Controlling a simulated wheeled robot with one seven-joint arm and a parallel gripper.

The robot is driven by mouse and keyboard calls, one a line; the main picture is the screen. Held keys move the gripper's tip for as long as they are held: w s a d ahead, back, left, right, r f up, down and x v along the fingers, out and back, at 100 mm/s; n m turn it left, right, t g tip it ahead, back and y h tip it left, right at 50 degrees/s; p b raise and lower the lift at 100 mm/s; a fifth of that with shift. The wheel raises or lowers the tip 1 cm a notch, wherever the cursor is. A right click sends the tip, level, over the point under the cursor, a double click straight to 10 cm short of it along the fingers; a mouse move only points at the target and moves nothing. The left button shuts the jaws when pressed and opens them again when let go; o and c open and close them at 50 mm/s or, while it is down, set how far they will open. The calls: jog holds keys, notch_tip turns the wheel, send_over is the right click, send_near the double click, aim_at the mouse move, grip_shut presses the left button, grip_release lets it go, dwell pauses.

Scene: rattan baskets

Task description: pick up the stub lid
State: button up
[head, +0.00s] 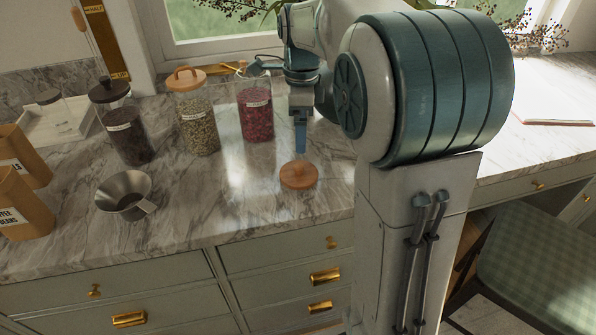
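The stub lid looks to be the round wooden lid (298,176) with a small knob on top, lying flat on the marble counter near its front edge. My gripper (300,150) points down just above the lid. Its blue fingers show as one narrow strip, so I cannot tell whether they are open or shut. The fingertips appear close to the knob, but I cannot tell whether they touch it.
Behind and left stand a glass jar of red contents (256,112), a jar of pale seeds (198,125) with a handled lid, and a dark-filled jar (127,130). Counter around the lid is clear.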

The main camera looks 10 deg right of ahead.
aim_at(299, 166)
notch_tip(299, 166, down, 8)
jog(key=shift+r, duration=0.1)
jog(key=shift+s+a+f, duration=0.1)
jog(key=shift+a+f, duration=0.05)
jog(key=shift+f, duration=1.25)
jog(key=shift+a+f, duration=0.1)
jog(key=shift+f, duration=1.25)
jog(key=c, duration=0.8)
